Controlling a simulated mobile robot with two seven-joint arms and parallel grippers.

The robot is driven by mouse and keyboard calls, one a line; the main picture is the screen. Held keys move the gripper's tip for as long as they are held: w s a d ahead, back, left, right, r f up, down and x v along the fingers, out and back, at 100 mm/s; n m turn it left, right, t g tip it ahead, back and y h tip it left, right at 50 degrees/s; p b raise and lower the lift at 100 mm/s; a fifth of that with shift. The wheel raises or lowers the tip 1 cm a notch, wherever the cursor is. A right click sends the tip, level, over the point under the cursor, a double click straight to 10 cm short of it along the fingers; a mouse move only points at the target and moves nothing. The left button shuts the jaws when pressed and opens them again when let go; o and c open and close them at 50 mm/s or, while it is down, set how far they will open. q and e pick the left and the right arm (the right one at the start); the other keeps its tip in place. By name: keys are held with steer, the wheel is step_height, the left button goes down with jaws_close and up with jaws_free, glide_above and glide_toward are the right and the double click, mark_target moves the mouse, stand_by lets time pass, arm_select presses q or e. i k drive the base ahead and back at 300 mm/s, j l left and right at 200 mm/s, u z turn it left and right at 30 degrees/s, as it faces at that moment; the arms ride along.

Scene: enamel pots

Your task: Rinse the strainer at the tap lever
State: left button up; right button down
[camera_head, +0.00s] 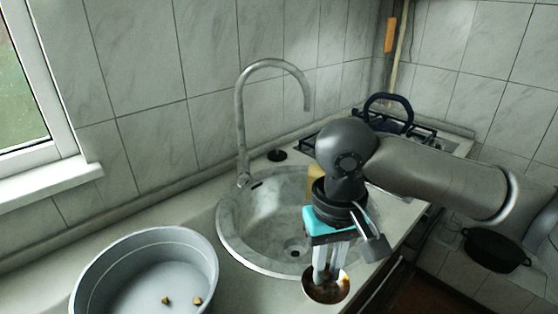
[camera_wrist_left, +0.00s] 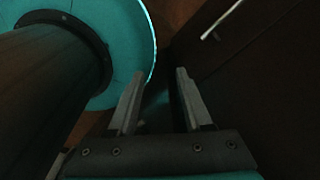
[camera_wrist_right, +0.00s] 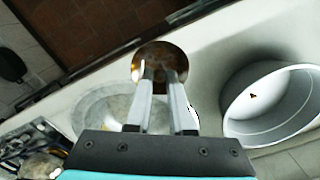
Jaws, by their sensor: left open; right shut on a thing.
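The strainer (camera_head: 334,293) is a small round bowl, brownish inside with a pale rim, over the counter at the sink's front edge. It also shows in the right wrist view (camera_wrist_right: 160,56). My right gripper (camera_head: 326,275) points down and is shut on the strainer. The grey tap (camera_head: 241,130) arches over the round sink (camera_head: 232,222) from its back left. A small dark piece at its base may be the lever; I cannot tell. My left gripper (camera_wrist_left: 157,80) is open and empty, low beside dark cabinet fronts; it is outside the head view.
A large grey basin (camera_head: 140,250) with two small brown bits in it stands left of the sink. A dark blue pot (camera_head: 388,124) is on the stove at the back right. A black pot (camera_head: 497,250) sits lower right. My right arm covers the sink's right side.

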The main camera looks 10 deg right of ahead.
mark_target(243, 169)
steer(key=l+u, duration=0.1)
steer(key=u, duration=0.3)
steer(key=l+u, duration=0.1)
steer(key=u, duration=0.3)
steer(key=l+u, duration=0.1)
steer(key=u, duration=0.3)
steer(key=l, duration=1)
